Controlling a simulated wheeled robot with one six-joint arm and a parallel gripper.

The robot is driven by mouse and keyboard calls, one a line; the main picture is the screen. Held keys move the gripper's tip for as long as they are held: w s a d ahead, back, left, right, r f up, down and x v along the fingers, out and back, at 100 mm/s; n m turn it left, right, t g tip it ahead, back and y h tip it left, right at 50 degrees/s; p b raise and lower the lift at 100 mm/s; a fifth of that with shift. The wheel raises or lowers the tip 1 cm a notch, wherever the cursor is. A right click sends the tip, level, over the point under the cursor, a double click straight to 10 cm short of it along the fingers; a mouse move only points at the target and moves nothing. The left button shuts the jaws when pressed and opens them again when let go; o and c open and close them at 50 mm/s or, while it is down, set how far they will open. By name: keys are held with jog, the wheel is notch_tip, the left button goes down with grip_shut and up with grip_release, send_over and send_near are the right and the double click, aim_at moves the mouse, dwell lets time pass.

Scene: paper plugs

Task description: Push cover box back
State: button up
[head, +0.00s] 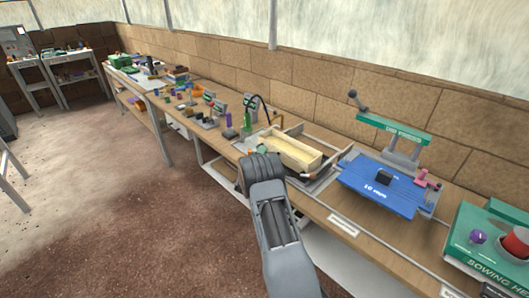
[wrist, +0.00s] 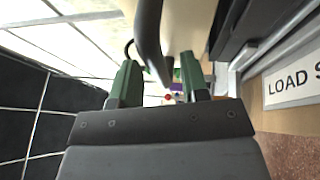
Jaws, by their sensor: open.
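The cover box, a long cream box (head: 290,152), sits in a grey frame on the workbench, just beyond the end of my arm in the head view. A cream surface (wrist: 187,22) at the top of the wrist view looks like part of it. In the wrist view my gripper (wrist: 160,78) is open, with its two green fingers apart. A dark curved bar (wrist: 148,30) comes down from the top edge to the space between the fingers; I cannot tell if it touches them. In the head view the fingers are hidden by my wrist.
A blue press (head: 380,186) with a green-topped stand is right of the box. Small tools crowd the bench (head: 335,207) to the left, and a brick wall (head: 320,95) stands behind. A white label (wrist: 297,85) shows at right.

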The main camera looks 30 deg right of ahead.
jog(key=shift+w+d+r, duration=0.1)
jog(key=shift+w+d, duration=0.15)
jog(key=shift+d, duration=0.2)
jog(key=shift+c, duration=0.2)
grip_shut()
